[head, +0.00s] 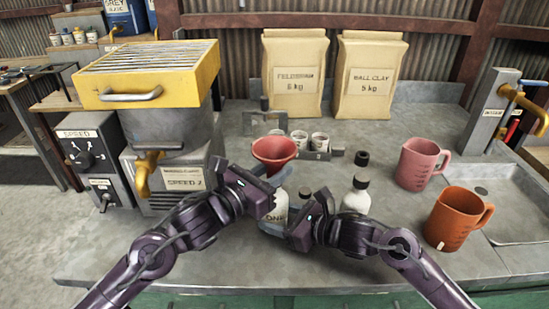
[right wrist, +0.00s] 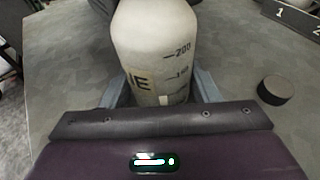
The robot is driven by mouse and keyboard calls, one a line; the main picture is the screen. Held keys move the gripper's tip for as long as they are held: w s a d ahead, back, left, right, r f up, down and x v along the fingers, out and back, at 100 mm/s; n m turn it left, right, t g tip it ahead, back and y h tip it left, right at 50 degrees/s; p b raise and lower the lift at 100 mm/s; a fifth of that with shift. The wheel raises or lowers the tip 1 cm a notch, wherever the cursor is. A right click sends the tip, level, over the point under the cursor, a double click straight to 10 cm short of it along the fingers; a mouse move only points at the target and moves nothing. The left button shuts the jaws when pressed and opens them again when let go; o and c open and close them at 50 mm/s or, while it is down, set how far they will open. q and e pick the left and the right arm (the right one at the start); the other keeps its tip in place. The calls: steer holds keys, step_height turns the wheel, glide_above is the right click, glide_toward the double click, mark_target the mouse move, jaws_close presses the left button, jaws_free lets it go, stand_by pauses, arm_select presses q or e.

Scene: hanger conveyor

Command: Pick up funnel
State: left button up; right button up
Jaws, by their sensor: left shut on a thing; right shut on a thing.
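The red funnel (head: 275,152) is upright near the middle of the head view, its wide mouth facing up. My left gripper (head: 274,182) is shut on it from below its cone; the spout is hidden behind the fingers. My right gripper (head: 272,226) is shut on a white bottle (head: 274,213) below the funnel. The bottle also shows upright between the right fingers in the right wrist view (right wrist: 158,50), with graduation marks. Its neck is hidden, so I cannot tell whether the spout touches it.
A white bottle with a dark cap (head: 356,196) stands right of my right gripper. A pink jug (head: 420,165) and an orange jug (head: 455,220) stand farther right, by the sink (head: 515,205). Clay bags (head: 295,75) stand behind. A yellow-topped machine (head: 150,75) occupies the left. Front bench is fairly clear.

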mark_target(274, 147)
arm_select(q)
step_height(274, 147, up, 10)
arm_select(e)
steer(key=o, duration=0.9)
steer(key=shift+c, duration=0.2)
